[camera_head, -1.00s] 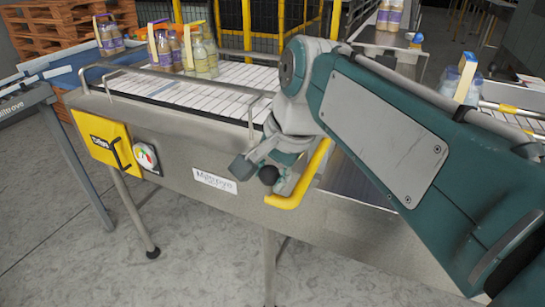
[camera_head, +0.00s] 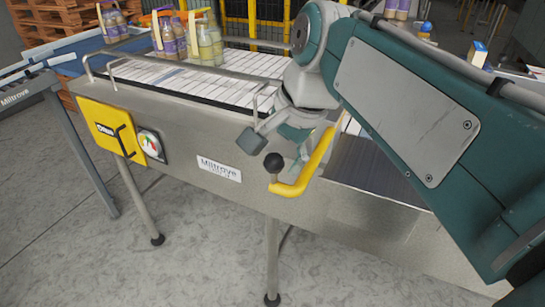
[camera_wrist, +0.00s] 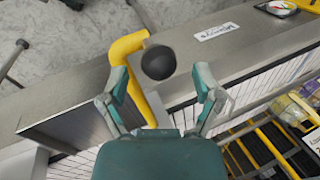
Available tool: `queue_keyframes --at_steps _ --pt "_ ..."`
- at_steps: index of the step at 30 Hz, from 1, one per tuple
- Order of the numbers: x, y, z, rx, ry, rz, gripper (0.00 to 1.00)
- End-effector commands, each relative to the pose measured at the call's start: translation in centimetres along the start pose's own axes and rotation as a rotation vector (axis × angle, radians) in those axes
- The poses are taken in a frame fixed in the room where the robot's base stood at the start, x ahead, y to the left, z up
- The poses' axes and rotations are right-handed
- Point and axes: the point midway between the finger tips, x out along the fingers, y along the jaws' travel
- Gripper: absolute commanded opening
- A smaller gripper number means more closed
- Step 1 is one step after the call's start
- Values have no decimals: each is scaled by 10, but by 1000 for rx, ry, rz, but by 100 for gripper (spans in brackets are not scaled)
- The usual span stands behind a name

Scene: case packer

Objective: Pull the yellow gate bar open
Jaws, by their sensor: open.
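The yellow gate bar (camera_head: 312,168) is a bent tube at the near side of the conveyor, with a black ball knob (camera_head: 274,162) by its lower end. My gripper (camera_head: 276,140) is just above and behind the knob in the head view, its fingers spread and empty. In the wrist view the knob (camera_wrist: 158,62) shows between the two open fingertips of my gripper (camera_wrist: 160,78). The yellow bar (camera_wrist: 128,48) passes behind the left finger there and is partly hidden by it. I cannot tell whether a finger touches the bar.
The steel conveyor side (camera_head: 205,140) carries a yellow box (camera_head: 108,130), a dial (camera_head: 150,145) and a white label (camera_head: 219,167). A wire rail (camera_head: 180,62) edges the slatted belt. Bottles (camera_head: 210,45) stand at the far side. The floor in front is open.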

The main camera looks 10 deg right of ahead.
Motion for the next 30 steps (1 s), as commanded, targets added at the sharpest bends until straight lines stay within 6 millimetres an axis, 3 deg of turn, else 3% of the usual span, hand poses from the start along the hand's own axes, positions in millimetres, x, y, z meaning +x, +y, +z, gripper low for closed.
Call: queue_keyframes --at_steps 9,15,26,30 --pt "-67 -1 0 2 3 -3 82" --pt "-92 -1 0 1 1 -1 82" --pt "-96 0 0 0 0 1 82" --pt "-86 8 0 -38 20 1 82"
